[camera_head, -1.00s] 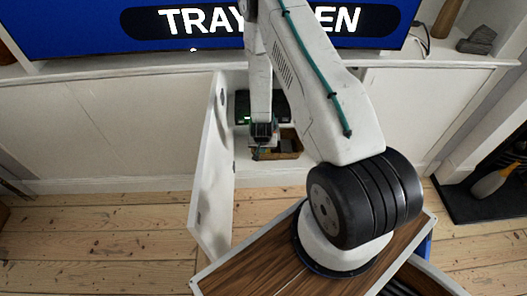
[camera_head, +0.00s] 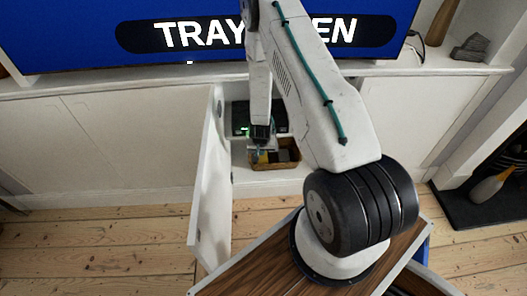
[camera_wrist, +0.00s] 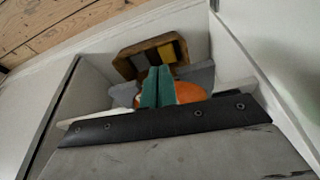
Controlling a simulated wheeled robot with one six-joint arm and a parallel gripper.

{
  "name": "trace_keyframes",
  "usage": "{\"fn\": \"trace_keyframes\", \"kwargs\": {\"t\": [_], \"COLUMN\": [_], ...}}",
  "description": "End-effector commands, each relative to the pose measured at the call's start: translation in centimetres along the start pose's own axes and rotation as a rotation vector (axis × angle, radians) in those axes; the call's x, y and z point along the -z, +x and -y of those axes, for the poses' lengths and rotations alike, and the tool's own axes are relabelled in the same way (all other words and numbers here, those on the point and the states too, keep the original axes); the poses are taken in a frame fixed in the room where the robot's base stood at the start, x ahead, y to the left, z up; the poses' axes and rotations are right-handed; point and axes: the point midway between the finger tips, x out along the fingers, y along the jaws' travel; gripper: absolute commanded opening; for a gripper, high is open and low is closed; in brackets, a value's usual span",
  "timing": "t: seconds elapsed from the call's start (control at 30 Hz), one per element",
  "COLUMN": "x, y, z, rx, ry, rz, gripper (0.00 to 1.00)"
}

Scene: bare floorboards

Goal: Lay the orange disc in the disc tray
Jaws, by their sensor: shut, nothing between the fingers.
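The orange disc (camera_wrist: 188,92) shows in the wrist view behind my gripper's teal fingers, which hide part of it. Grey surfaces (camera_wrist: 197,76) flank the disc, and they look like the disc tray. I cannot tell whether the disc lies flat in its recess. My gripper (camera_wrist: 158,72) has its fingers shut together, with nothing between them. In the head view my gripper (camera_head: 258,157) points down inside the open cabinet, in front of a black device (camera_head: 241,118) with a green light. The disc cannot be made out there.
A brown basket (camera_head: 289,165) with yellow and dark items stands beside my gripper. It also shows in the wrist view (camera_wrist: 127,68). The open white cabinet door (camera_head: 207,190) stands to the left. The screen (camera_head: 70,30) above reads partly hidden "TRAY ...EN".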

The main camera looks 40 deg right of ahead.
Motion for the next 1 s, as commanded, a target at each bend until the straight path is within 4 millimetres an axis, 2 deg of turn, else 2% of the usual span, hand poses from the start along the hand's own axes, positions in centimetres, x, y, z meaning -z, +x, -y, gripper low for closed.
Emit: {"fn": "trace_keyframes", "kwargs": {"t": [0.17,0.27,0.4,0.6,0.8,1.0], "x": [-1.6,-3.3,-2.9,-2.7,-2.8,-2.9], "y": [-0.5,-0.9,-4.3,-8.2,-10.3,-10.9], "z": [0.2,0.4,0.3,-0.3,-0.3,-0.2], "rx": [-0.001,-0.001,0.000,-0.003,-0.004,-0.003], "ry": [-0.001,-0.002,0.002,0.013,0.012,0.010], "rz": [0.003,0.004,-0.003,-0.003,-0.001,0.001], "gripper": [0.00,0.00,0.00,0.00,0.00,0.00]}}
